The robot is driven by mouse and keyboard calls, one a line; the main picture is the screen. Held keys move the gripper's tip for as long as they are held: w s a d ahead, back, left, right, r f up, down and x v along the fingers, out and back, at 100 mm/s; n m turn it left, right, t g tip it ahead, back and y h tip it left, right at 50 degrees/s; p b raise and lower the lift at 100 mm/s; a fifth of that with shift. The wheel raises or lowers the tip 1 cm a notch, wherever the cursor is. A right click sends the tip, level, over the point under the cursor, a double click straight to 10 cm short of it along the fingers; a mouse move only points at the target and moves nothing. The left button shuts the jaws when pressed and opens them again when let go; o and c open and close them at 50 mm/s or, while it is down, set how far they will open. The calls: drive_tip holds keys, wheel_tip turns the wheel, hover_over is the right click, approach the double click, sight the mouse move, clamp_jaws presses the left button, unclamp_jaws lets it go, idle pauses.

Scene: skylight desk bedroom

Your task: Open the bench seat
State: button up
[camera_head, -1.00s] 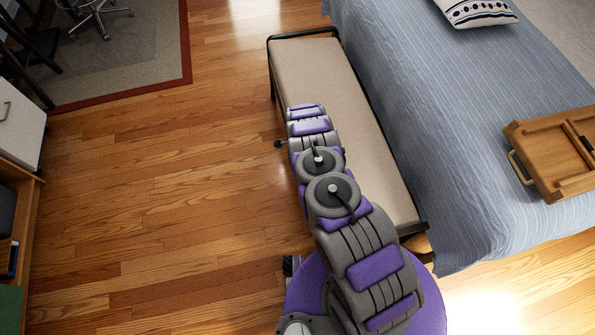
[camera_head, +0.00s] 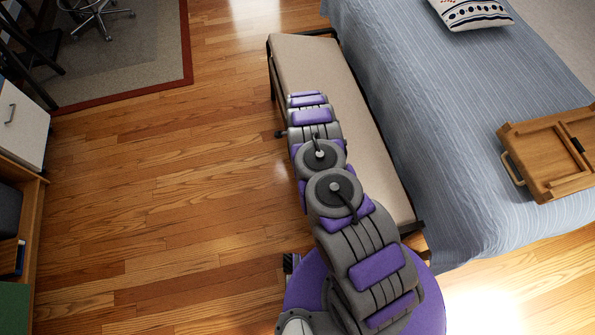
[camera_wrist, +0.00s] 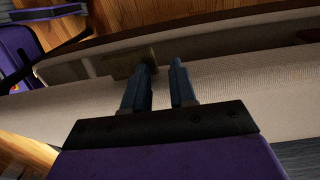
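The bench (camera_head: 335,95) has a long beige padded seat and a dark frame, and stands beside the bed in the head view. Its seat looks slightly tilted, with the left long edge raised. My arm reaches along the bench's left side and hides much of that edge. In the wrist view my gripper (camera_wrist: 163,75) has two dark fingers with a gap between them and nothing visibly held. The fingers lie over the beige seat (camera_wrist: 245,85), beside a small brown block-like part (camera_wrist: 128,62). Whether they touch the seat is unclear.
The bed (camera_head: 420,110) borders the bench on the right, with a wooden tray (camera_head: 550,150) and a pillow (camera_head: 470,12) on it. Open wooden floor (camera_head: 150,200) lies to the left. A white-fronted cabinet (camera_head: 20,125) stands at the far left.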

drive_tip(key=o, duration=0.7)
drive_tip(key=shift+w+d+r+p, duration=0.15)
drive_tip(key=shift+w+r+p, duration=0.05)
drive_tip(key=shift+r, duration=0.2)
drive_tip(key=shift+w+d+r+p, duration=0.15)
drive_tip(key=shift+r, duration=0.2)
drive_tip(key=shift+o, duration=0.6)
drive_tip(key=shift+s+a+r+p, duration=0.2)
drive_tip(key=shift+r+p, duration=0.25)
drive_tip(key=shift+r, duration=0.2)
drive_tip(key=shift+s+a+r+p, duration=0.15)
drive_tip(key=shift+r+p, duration=0.25)
drive_tip(key=shift+r, duration=0.2)
drive_tip(key=shift+s+a+r+p, duration=0.1)
drive_tip(key=shift+s+r+p, duration=0.1)
drive_tip(key=shift+r+p, duration=0.35)
drive_tip(key=shift+d+r, duration=0.1)
drive_tip(key=shift+r, duration=0.1)
wheel_tip(320, 180, up, 17)
drive_tip(key=p, duration=0.3)
drive_tip(key=shift+w, duration=0.4)
drive_tip(key=shift+d, duration=0.1)
